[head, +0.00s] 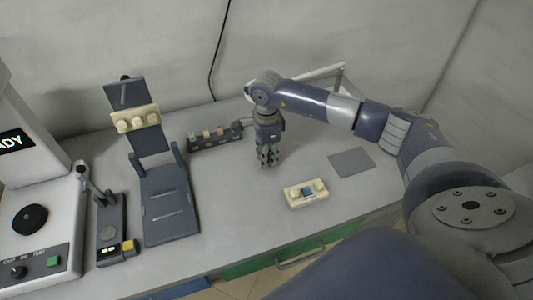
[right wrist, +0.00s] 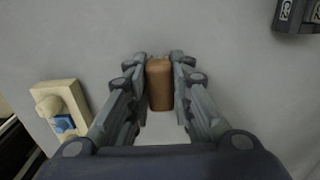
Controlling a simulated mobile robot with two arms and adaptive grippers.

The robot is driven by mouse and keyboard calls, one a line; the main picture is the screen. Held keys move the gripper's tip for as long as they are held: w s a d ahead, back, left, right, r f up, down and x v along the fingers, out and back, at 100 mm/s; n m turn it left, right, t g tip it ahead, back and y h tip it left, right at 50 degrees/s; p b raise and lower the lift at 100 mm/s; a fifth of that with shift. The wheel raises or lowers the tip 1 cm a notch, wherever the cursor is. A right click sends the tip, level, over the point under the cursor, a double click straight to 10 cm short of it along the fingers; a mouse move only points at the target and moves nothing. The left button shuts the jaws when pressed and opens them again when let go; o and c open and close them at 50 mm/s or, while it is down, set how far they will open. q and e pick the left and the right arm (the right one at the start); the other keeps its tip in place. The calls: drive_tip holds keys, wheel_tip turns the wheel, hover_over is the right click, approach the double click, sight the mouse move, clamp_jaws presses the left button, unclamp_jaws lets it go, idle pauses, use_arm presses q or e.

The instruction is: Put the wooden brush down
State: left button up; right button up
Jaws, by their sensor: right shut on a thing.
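The wooden brush (right wrist: 160,84) shows in the right wrist view as a brown, rounded block between my two fingers. My right gripper (right wrist: 160,80) is shut on it from both sides. In the head view my right gripper (head: 268,160) points down over the middle of the grey table, and the brush is hidden there by the fingers. I cannot tell whether the brush touches the table. My left gripper is not in view.
A cream block (head: 294,198) with a blue centre lies right of my gripper, near the front edge. A grey square mat (head: 351,162) lies farther right. A dark rack (head: 205,146) stands behind left. A grey stand (head: 170,208) and a device with a screen (head: 62,230) are left.

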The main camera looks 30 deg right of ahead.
drive_tip(key=shift+f, duration=0.3)
drive_tip(key=shift+f+b, duration=0.25)
drive_tip(key=shift+b, duration=0.05)
drive_tip(key=o, duration=1)
drive_tip(key=shift+r, duration=0.1)
drive_tip(key=shift+c, duration=0.2)
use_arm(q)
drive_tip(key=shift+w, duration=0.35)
use_arm(e)
drive_tip(key=shift+r+p, duration=0.25)
drive_tip(key=shift+p, duration=0.1)
use_arm(q)
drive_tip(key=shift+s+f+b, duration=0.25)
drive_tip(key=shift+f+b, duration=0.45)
drive_tip(key=shift+b, duration=0.25)
use_arm(e)
wheel_tip(320, 180, up, 12)
drive_tip(key=shift+s+f, duration=0.1)
drive_tip(key=shift+f, duration=0.05)
